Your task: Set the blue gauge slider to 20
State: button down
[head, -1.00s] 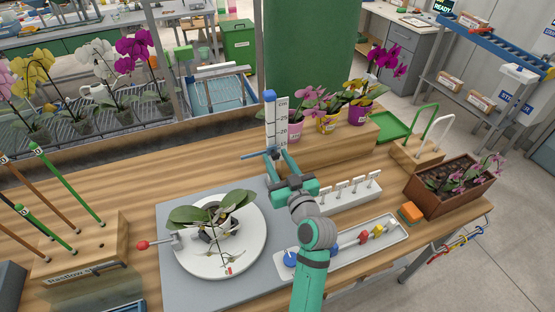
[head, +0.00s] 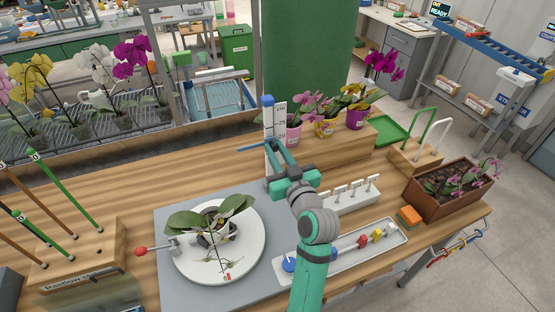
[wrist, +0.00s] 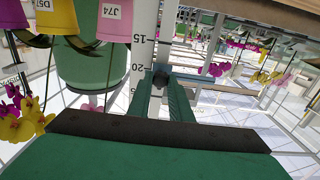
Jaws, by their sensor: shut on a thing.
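The gauge is an upright white post (head: 281,118) with a scale and a blue cap (head: 268,100), standing behind the grey mat. Its blue slider (head: 255,146) shows as a bar sticking out left of the post, below the cap. My gripper (head: 275,150) is shut on the slider, its teal fingers reaching to the post. In the wrist view the scale (wrist: 145,50) shows 15 and 20. My fingertips (wrist: 162,82) close on a dark part near the 20 mark, slightly toward the larger numbers. The exact reading is partly hidden by the fingers.
A white plate (head: 250,265) with a potted orchid is on the grey mat (head: 170,290). A row of white labels (head: 352,198) and a tray (head: 400,240) of small parts lie right, near my arm.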

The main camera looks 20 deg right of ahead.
jog(key=shift+f, duration=0.1)
jog(key=c, duration=1.6)
grip_release()
jog(key=s, duration=1)
jog(key=shift+s+d, duration=0.2)
jog(key=shift+s, duration=0.2)
jog(key=shift+w, duration=0.1)
